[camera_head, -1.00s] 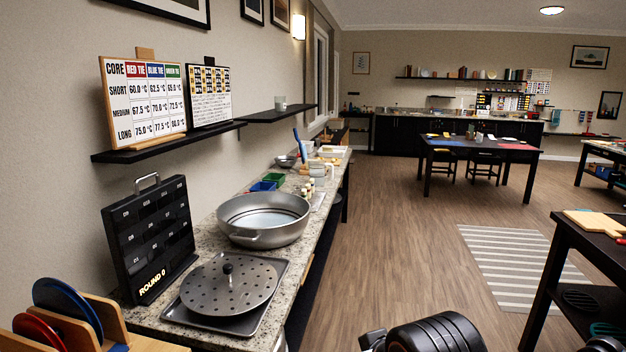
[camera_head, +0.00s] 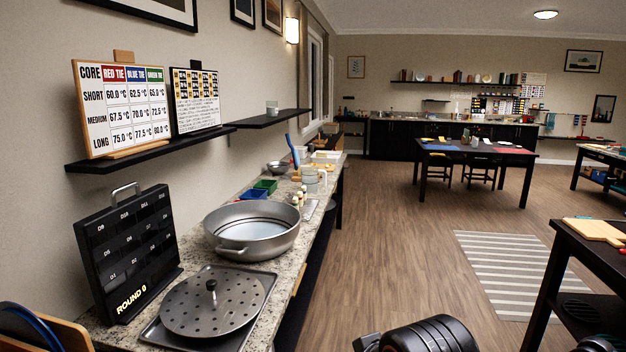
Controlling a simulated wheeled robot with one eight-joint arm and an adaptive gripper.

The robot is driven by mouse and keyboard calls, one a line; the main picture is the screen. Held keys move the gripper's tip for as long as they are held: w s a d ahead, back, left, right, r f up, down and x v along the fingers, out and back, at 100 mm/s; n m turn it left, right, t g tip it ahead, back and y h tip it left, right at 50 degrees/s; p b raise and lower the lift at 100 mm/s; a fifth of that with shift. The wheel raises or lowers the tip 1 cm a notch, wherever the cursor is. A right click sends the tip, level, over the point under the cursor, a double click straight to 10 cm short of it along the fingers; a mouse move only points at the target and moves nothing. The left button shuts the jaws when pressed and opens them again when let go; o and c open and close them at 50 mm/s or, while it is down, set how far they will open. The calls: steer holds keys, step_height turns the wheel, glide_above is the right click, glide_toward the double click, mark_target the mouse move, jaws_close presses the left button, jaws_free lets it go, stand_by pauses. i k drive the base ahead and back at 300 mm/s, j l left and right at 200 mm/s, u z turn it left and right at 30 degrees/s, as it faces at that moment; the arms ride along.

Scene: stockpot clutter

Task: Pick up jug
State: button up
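What looks like a pale jug (camera_head: 312,180) stands upright on the granite counter along the left wall, beyond the big steel stockpot (camera_head: 252,232). It is small and far off, so its handle and spout are not clear. Several small bottles (camera_head: 299,197) stand just in front of it. A dark rounded part of my arm shows at the bottom edge, but my gripper's fingers are not in view. Nothing of mine is near the jug.
A perforated lid (camera_head: 212,306) lies on a tray at the counter's near end, beside a black board (camera_head: 127,253). Green (camera_head: 266,186) and blue (camera_head: 251,194) bins sit behind the pot. The wood floor (camera_head: 385,240) right of the counter is open. A dark table (camera_head: 590,262) stands at right.

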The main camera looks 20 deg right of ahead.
mark_target(310, 173)
steer(key=i+l, duration=0.9)
steer(key=i+l+u, duration=0.1)
steer(key=i+l, duration=0.3)
steer(key=l, duration=0.25)
steer(key=i+l, duration=0.85)
steer(key=l, duration=0.2)
steer(key=i+l+u, duration=0.1)
steer(key=i+l, duration=0.3)
steer(key=l, duration=0.15)
